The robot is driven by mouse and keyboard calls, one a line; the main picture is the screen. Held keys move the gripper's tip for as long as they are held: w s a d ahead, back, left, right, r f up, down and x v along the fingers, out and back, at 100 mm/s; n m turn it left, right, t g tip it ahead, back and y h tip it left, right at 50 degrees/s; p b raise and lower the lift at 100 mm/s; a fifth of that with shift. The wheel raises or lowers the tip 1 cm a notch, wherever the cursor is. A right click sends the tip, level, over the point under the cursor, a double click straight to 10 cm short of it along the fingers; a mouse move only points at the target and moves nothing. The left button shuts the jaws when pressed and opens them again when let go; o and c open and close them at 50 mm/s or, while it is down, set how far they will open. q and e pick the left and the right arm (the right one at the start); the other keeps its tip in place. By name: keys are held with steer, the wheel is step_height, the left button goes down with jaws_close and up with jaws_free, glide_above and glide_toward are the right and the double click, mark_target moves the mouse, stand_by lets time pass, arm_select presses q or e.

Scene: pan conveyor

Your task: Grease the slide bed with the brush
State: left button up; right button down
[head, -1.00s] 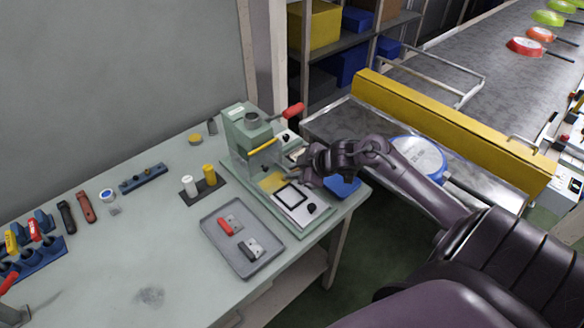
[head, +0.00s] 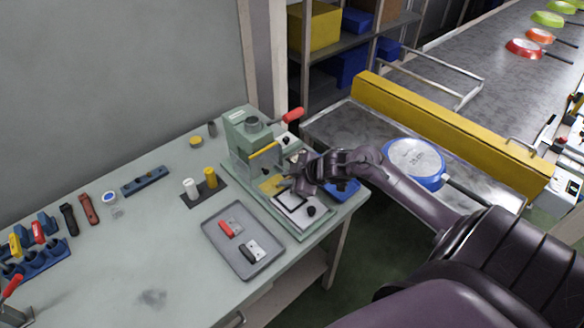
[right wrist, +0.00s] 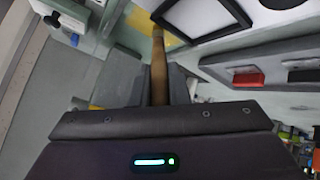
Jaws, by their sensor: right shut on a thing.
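The green machine (head: 238,125) stands at the right end of the bench. Its bed has a yellow patch (head: 268,185) and a pale plate with a black square frame (head: 287,207). My right gripper (head: 290,184) is low over the bed. In the right wrist view it is shut on the brush's brown wooden handle (right wrist: 158,72), which points away between the fingers. The far end of the brush lies over or near the yellow patch (right wrist: 150,22); I cannot tell whether it touches. My left gripper is not in view.
A grey tray (head: 213,237) with a red and a dark piece lies left of the machine. White and yellow cylinders (head: 210,177) stand behind the tray. A red handle (head: 293,114) sticks out from the machine top. A blue pan (head: 414,160) lies on the conveyor side at right.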

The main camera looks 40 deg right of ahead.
steer(key=shift+s+a+p, duration=0.15)
steer(key=shift+a+p, duration=0.5)
steer(key=shift+a, duration=1.15)
steer(key=shift+w+d+p, duration=0.15)
steer(key=shift+d+p, duration=0.1)
steer(key=shift+d, duration=1.5)
steer(key=shift+w+d+p, duration=0.1)
steer(key=shift+d+p, duration=0.1)
steer(key=shift+d, duration=1.5)
steer(key=shift+r, duration=0.1)
steer(key=shift+r+p, duration=0.6)
steer(key=shift+p, duration=0.2)
